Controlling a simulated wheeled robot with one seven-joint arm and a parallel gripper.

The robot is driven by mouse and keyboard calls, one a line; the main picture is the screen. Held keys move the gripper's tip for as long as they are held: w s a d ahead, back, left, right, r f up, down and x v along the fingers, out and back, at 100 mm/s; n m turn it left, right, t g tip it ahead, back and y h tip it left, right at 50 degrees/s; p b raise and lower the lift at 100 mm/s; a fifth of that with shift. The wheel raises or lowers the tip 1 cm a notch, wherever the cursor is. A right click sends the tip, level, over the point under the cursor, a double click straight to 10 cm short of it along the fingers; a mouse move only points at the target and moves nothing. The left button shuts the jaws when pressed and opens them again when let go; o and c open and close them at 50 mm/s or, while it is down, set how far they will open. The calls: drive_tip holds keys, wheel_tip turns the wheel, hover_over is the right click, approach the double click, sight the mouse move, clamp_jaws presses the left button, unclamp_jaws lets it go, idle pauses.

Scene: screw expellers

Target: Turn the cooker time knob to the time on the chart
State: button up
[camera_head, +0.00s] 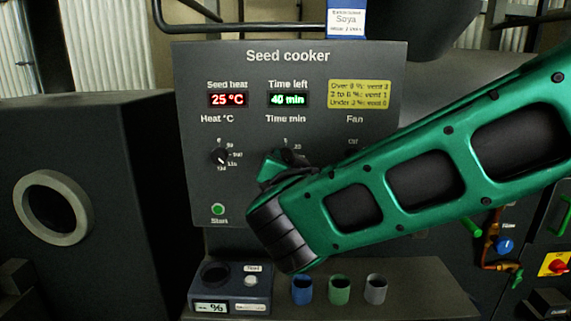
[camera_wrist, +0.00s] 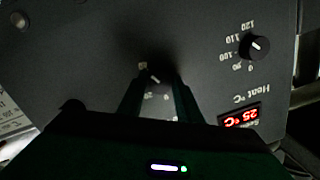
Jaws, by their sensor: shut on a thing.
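The Seed cooker panel (camera_head: 230,120) faces me, with a green "Time left" display (camera_head: 288,100) reading 40 min. Below it is the "Time min" dial, mostly hidden by my gripper (camera_head: 280,168) and the green arm. In the wrist view the time knob (camera_wrist: 155,78) is dark with a pale pointer line, and sits between the two fingers of my gripper (camera_wrist: 157,90), which is shut on it. Its scale marks are too blurred to read fully. A white and blue chart card (camera_head: 347,20) headed "Soya" hangs above the panel; its small line is not legible.
The heat knob (camera_head: 220,157) is left of the time dial; the seed heat display (camera_head: 228,100) reads 25 °C. A green Start button (camera_head: 218,210) is below. A meter (camera_head: 232,287) and three cups (camera_head: 339,290) stand on the shelf.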

drive_tip(key=o, duration=1)
drive_tip(key=shift+w+d+f, duration=0.1)
drive_tip(key=shift+f, duration=0.05)
drive_tip(key=shift+o, duration=0.2)
drive_tip(key=s, duration=1)
drive_tip(key=shift+s+d+r, duration=0.3)
drive_tip(key=shift+s+r, duration=0.05)
